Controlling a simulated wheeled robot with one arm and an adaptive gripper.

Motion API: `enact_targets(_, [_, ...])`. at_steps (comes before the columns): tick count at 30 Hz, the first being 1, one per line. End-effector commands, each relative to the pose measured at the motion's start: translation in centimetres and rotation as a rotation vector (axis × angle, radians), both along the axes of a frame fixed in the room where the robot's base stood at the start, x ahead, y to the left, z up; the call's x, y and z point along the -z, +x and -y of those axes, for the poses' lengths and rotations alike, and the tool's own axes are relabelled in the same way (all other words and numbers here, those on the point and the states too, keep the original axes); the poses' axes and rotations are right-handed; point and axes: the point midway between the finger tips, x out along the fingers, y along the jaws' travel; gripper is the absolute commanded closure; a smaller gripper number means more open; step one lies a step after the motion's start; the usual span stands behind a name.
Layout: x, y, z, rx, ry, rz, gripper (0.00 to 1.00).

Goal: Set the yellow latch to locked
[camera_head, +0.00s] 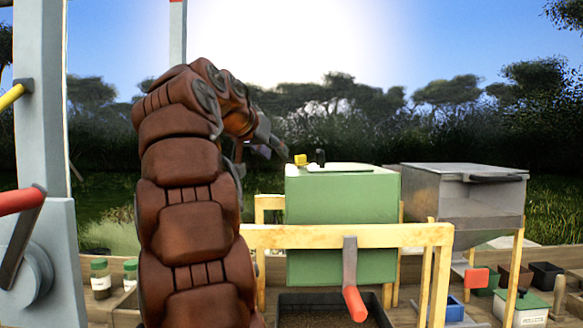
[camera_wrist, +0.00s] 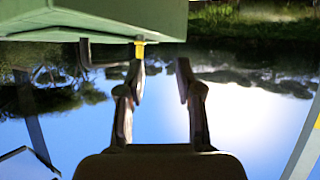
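The yellow latch (camera_head: 300,160) stands on top of a green box (camera_head: 342,215), near its left edge, beside a dark upright handle (camera_head: 320,157). My gripper (camera_head: 283,152) is just left of the latch, above the box's edge. In the wrist view, which is upside down, the latch (camera_wrist: 139,50) is at the tip of the left finger of my gripper (camera_wrist: 160,65). The fingers are apart with nothing between them. I cannot tell whether that finger touches the latch. The dark handle (camera_wrist: 88,55) is further left there.
A yellow wooden frame (camera_head: 390,236) with a red-tipped lever (camera_head: 354,303) stands before the box. A grey metal hopper (camera_head: 470,198) is to its right. A grey post (camera_head: 42,100) with a red lever (camera_head: 18,200) stands at far left. Open air surrounds my gripper above the box.

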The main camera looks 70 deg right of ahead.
Motion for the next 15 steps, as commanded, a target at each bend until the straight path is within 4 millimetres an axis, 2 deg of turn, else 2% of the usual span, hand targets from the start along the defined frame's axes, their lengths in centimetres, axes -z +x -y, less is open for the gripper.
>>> enact_targets(1, [-0.1,-1.0,0.6,0.032,-0.02,0.019,0.65])
enact_targets(6, [-1.3,-2.9,1.3,0.093,-0.061,0.064,0.65])
enact_targets(15, [-1.0,-3.4,2.7,0.103,-0.068,0.071,0.65])
